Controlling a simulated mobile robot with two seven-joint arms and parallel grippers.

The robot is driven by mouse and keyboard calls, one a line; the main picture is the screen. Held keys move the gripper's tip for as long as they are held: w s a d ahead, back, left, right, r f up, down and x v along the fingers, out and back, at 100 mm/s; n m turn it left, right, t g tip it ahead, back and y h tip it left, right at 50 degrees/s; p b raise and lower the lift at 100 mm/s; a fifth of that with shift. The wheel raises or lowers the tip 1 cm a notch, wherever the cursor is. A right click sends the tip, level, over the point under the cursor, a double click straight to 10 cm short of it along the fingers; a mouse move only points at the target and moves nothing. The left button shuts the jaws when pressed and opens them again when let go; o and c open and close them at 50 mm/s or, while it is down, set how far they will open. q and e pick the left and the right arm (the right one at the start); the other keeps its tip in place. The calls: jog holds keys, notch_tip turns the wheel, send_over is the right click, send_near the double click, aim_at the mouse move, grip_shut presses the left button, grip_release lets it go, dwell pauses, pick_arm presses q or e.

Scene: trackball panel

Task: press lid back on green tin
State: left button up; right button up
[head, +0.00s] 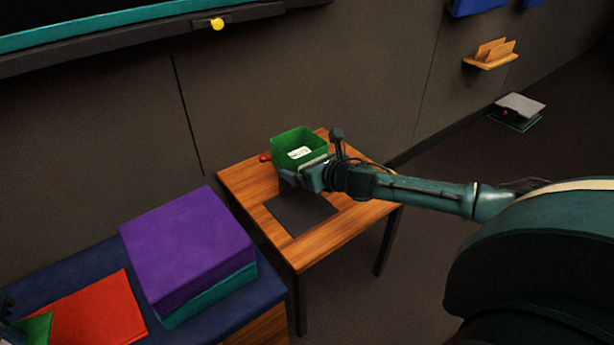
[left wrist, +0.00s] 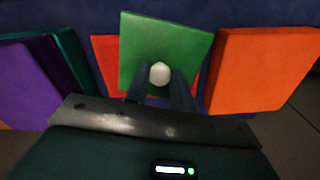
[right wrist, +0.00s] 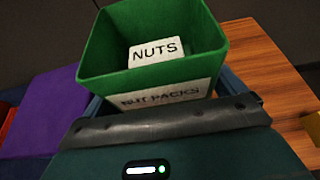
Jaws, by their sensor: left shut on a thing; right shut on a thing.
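The green tin (head: 297,144) is open at the top at the back of the small wooden table; a white pack marked NUTS (right wrist: 157,52) shows inside. The right wrist view shows the tin (right wrist: 96,45) upright with a NUT PACKS label on its front. My right gripper (head: 300,176) is shut on the near side of the tin; its fingertips are mostly hidden. I cannot tell whether the tin rests on the table. The green lid (left wrist: 140,45) has a white knob (left wrist: 159,74). My left gripper (left wrist: 162,88) is shut on the knob. The lid (head: 38,328) is at the head view's lower left.
The wooden table (head: 343,224) bears a dark mat (head: 300,214) and a small red thing (head: 265,157) beside the tin. A navy bench (head: 62,270) holds a purple block (head: 187,238) on a teal one (head: 212,294) and a red sheet (head: 98,312). An orange block (left wrist: 263,68) stands right of the lid.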

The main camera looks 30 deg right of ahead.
aim_at(312, 155)
pick_arm(q)
jog(key=shift+r+p, duration=0.5)
jog(key=shift+r, duration=0.35)
pick_arm(e)
jog(key=shift+r, duration=1.95)
jog(key=o, duration=0.4)
jog(key=c, duration=0.8)
jog(key=shift+c, duration=0.2)
jog(key=shift+a, duration=0.1)
